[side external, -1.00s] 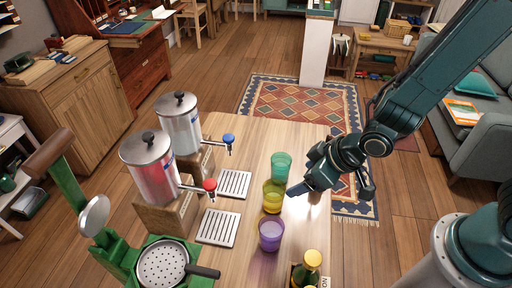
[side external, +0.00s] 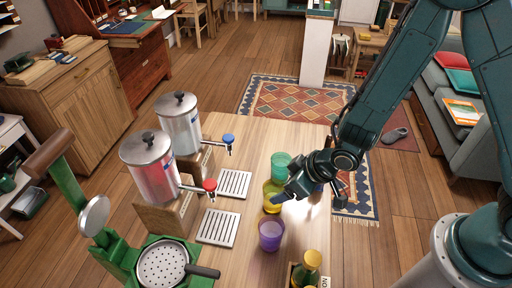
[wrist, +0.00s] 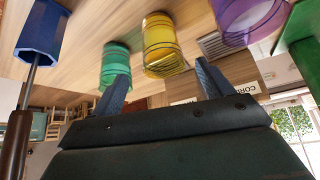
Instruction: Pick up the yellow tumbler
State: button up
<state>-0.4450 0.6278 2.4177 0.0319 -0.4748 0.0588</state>
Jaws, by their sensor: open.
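The yellow tumbler (side external: 272,196) stands upright on the wooden table, between the green tumbler (side external: 281,166) and the purple tumbler (side external: 271,235). My gripper (side external: 291,193) is close on its right side, and a finger hides part of it in the side view. In the wrist view the yellow tumbler (wrist: 162,45) shows ahead of the gap between my open fingers (wrist: 162,80). The green tumbler (wrist: 115,64) is by one finger, and the purple tumbler (wrist: 249,20) is beyond the other. Nothing is held.
Two drink dispensers (side external: 150,170) with slotted drip trays (side external: 218,228) stand left of the tumblers. A green press (side external: 163,263) and a yellow-capped bottle (side external: 309,266) are at the near end. A blue object (wrist: 41,32) shows in the wrist view.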

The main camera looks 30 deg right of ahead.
aim_at(274, 192)
jog(key=shift+x, duration=0.8)
jog(key=shift+f, duration=0.15)
jog(key=shift+a+x, duration=0.2)
jog(key=shift+x, duration=2.25)
jog(key=c, duration=1.2)
jog(key=shift+o, duration=0.2)
notch_tip(274, 192, up, 20)
